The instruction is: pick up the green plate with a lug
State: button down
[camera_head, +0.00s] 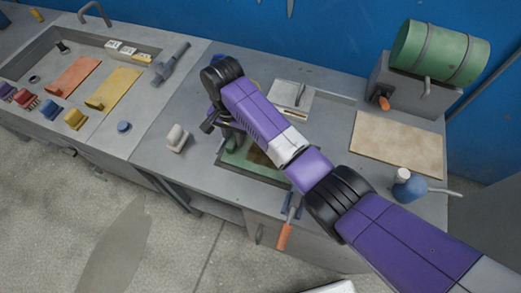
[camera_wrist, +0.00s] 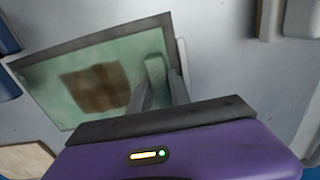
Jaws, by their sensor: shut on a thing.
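The green plate with a lug (camera_wrist: 60,85) fills the left of the wrist view. It is flat with dark edges and a brown square patch, and its upright green lug (camera_wrist: 155,75) stands near one side. My gripper (camera_wrist: 163,88) is shut on this lug. In the head view the plate (camera_head: 236,158) shows at the middle of the bench, partly covered by my arm, with my gripper (camera_head: 228,138) over it. I cannot tell whether the plate touches the bench.
A pale block (camera_head: 177,138) stands left of the plate. An orange-handled tool (camera_head: 285,232) is at the front edge. A tan board (camera_head: 398,146), a blue bottle (camera_head: 409,188) and a green drum (camera_head: 440,52) are on the right.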

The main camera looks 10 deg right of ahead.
jog(key=shift+r, duration=0.1)
jog(key=shift+w+r+b, duration=0.1)
jog(key=shift+r+b, duration=0.3)
jog(key=shift+r, duration=0.1)
jog(key=w+a+b, duration=0.2)
jog(key=a, duration=0.1)
jog(key=shift+w+a, duration=0.1)
jog(key=shift+a, duration=0.2)
notch_tip(320, 180, up, 14)
jog(key=p, duration=0.3)
jog(key=shift+d+p, duration=0.15)
jog(key=shift+p, duration=0.15)
jog(key=shift+f, duration=0.1)
